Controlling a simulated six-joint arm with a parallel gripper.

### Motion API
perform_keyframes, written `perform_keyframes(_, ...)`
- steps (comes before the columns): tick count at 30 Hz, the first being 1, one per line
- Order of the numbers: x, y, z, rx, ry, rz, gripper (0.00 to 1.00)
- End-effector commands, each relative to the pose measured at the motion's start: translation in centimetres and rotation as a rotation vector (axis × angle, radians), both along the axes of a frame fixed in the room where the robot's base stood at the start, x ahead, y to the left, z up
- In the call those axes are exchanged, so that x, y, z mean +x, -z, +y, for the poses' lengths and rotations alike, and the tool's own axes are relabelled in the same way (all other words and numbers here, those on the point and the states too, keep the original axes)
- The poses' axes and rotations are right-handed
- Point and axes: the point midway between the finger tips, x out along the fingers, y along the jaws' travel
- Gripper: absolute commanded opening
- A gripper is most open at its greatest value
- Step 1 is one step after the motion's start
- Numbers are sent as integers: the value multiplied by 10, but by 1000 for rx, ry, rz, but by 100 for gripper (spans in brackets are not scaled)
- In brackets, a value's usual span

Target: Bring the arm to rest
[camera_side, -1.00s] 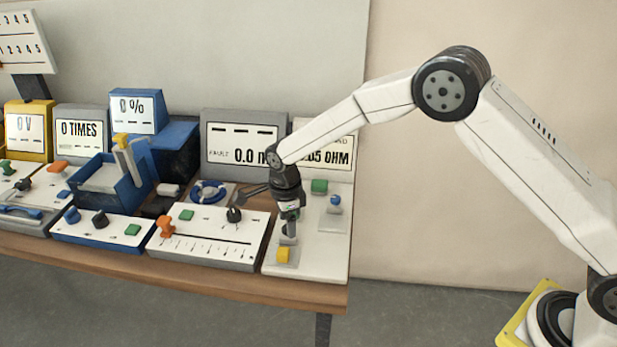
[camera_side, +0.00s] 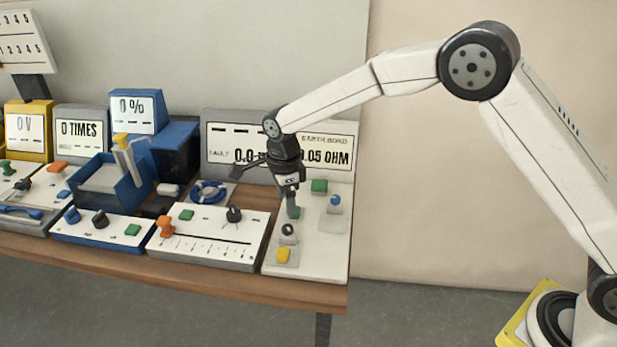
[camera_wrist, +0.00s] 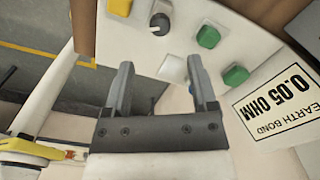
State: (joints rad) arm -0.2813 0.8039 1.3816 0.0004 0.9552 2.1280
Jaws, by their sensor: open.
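My gripper (camera_side: 292,208) points down above the white earth bond panel (camera_side: 318,250) at the right end of the bench. It is clear of the knob below. In the wrist view my gripper (camera_wrist: 158,88) shows two grey fingers spread apart with nothing between them. A dark round knob on a grey base (camera_side: 288,233) stands just below the fingertips, and the knob also shows in the wrist view (camera_wrist: 160,23). A yellow button (camera_side: 283,255) lies in front of it. A green button (camera_side: 319,186) and a blue knob (camera_side: 335,204) are to the right.
The earth bond display (camera_side: 328,160) reads 0.05 OHM, partly hidden behind my arm. A slider panel (camera_side: 205,245) with an orange knob (camera_side: 166,226) is to the left. Other testers fill the bench's left side. The space right of the bench (camera_side: 430,220) is open.

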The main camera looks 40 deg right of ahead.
Motion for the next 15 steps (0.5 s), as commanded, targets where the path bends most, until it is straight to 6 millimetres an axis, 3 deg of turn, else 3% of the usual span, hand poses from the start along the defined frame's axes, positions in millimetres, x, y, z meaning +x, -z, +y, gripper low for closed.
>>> perform_keyframes(8,-8,-5,-11,3,-97,-12,74)
perform_keyframes(15,-31,-16,-38,2,-342,-44,74)
